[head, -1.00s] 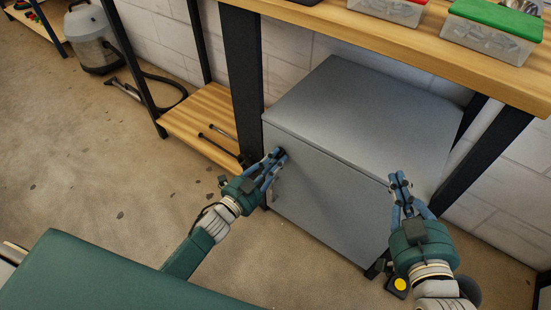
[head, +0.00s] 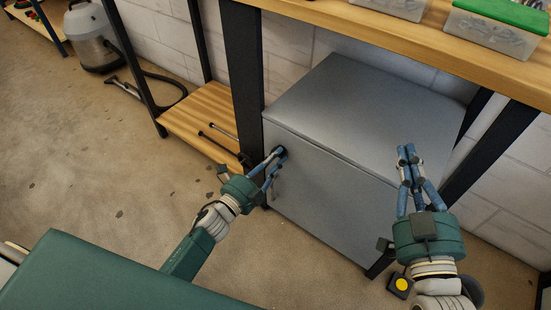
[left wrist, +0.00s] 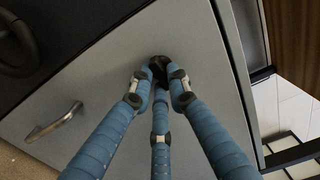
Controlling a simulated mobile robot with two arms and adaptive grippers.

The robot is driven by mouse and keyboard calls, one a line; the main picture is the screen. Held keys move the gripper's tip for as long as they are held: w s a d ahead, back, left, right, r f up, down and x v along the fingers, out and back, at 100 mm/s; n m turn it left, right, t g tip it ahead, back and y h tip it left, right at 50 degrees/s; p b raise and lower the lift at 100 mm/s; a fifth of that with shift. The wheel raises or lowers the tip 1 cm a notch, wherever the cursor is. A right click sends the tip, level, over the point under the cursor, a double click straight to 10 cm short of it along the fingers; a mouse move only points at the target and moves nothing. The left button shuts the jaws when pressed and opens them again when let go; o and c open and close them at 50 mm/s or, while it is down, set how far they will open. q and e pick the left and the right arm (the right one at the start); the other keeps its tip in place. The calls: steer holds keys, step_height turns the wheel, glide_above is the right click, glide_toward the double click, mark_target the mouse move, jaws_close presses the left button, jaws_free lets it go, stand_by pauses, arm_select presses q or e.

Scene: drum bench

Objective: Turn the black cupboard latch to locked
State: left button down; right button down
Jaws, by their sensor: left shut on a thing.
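The black latch (head: 281,153) sits at the upper left of the grey cupboard's (head: 330,200) front door. My left gripper (head: 275,157) reaches it from the front left, its fingertips closed around it. In the left wrist view the fingertips (left wrist: 160,76) meet on the latch (left wrist: 158,64), and a dark part shows just beyond them. The fingers hide much of the latch, so its exact angle cannot be told. My right gripper (head: 407,152) is empty in front of the cupboard's right side, its fingers close together.
A metal door handle (left wrist: 55,122) is near the latch on the cupboard door. The wooden bench top (head: 450,50) overhangs the cupboard and carries clear bins, one with a green lid (head: 505,12). Black bench legs stand on both sides. A low wooden shelf (head: 205,118) is at left.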

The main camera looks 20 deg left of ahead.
stand_by(0.5)
arm_select(q)
steer(key=c, duration=1.7)
jaws_free()
steer(key=shift+o, duration=0.2)
steer(key=v, duration=1.2)
